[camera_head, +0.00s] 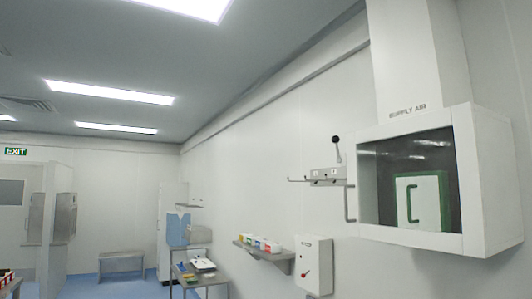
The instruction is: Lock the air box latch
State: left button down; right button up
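The air box (485,180) is a white wall-mounted cabinet at the right, under a duct marked "SUPPLY AIR". A grey bar handle (350,203) is at the left edge of the front. A green-framed pale panel with a green handle (422,203) shows in the glass; I cannot tell whether it is inside or reflected. Left of the box, a lever with a black knob (336,141) stands upright above a grey wall bracket (325,176). I cannot tell which part is the latch. Neither gripper is in view.
A white switch box (314,265) with a red knob is on the wall below. A shelf (262,250) with several small bins is left of it. A table (205,278) and a bench (121,262) stand farther back. Some blue floor is clear at the left.

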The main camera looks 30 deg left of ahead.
aim_at(335, 139)
jog(key=u, duration=0.45)
jog(key=i+j+u, duration=0.1)
jog(key=i+j, duration=0.3)
jog(key=i+j+u, duration=0.1)
jog(key=i+j, duration=0.25)
jog(key=i+j+u, duration=0.1)
jog(key=i+j, duration=0.2)
jog(key=i, duration=0.25)
jog(key=i+j+u, duration=0.1)
jog(key=i+j, duration=0.2)
jog(key=i, duration=0.15)
jog(key=i+j+u, duration=0.1)
jog(key=i+j, duration=0.15)
jog(key=i, duration=0.25)
